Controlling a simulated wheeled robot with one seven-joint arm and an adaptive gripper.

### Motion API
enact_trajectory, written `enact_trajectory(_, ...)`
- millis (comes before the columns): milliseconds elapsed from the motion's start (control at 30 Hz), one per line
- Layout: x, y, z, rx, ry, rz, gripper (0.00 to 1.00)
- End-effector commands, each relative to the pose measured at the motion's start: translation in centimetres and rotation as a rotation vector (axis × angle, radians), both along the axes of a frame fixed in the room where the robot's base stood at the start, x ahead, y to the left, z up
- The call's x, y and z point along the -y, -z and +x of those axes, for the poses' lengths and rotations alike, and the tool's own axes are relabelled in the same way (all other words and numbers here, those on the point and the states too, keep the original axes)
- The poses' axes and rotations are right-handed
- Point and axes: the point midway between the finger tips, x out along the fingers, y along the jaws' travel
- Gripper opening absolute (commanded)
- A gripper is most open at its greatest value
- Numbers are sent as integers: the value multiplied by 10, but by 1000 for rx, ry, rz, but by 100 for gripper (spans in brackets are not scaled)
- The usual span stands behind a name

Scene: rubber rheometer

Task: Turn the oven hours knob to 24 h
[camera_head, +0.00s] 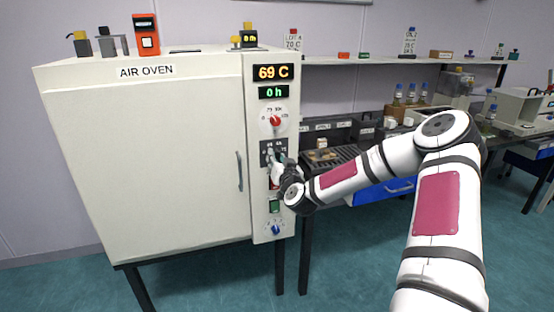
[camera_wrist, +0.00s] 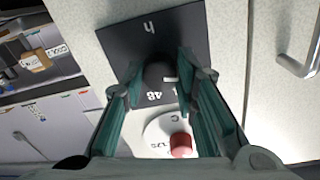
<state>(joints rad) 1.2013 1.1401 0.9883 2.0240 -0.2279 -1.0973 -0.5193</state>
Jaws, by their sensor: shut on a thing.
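The air oven (camera_head: 150,170) stands at the left with a control column on its right side. Its upper display (camera_head: 273,72) reads 69 C and its lower display (camera_head: 273,92) reads 0 h. The hours knob (camera_wrist: 158,74) is dark and sits on a black square plate marked "h" and "48" in the wrist view. My gripper (camera_head: 279,160) is at this plate in the head view and hides most of the knob there. In the wrist view its two green fingers stand on either side of the knob, shut on it.
A red temperature knob (camera_head: 275,121) on a white dial sits above the hours plate. A green switch (camera_head: 275,206) and a blue knob (camera_head: 275,229) are below. The door handle (camera_head: 239,171) is to the left. A bench with dark trays (camera_head: 345,158) stands right of the oven.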

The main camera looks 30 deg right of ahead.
Motion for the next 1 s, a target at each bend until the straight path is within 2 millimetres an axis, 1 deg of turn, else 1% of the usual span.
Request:
enact_trajectory(267,0,-1,0,10,1,35,0)
enact_trajectory(433,0,-2,0,34,0,115,0)
enact_trajectory(1000,0,-3,0,168,1,581,0)
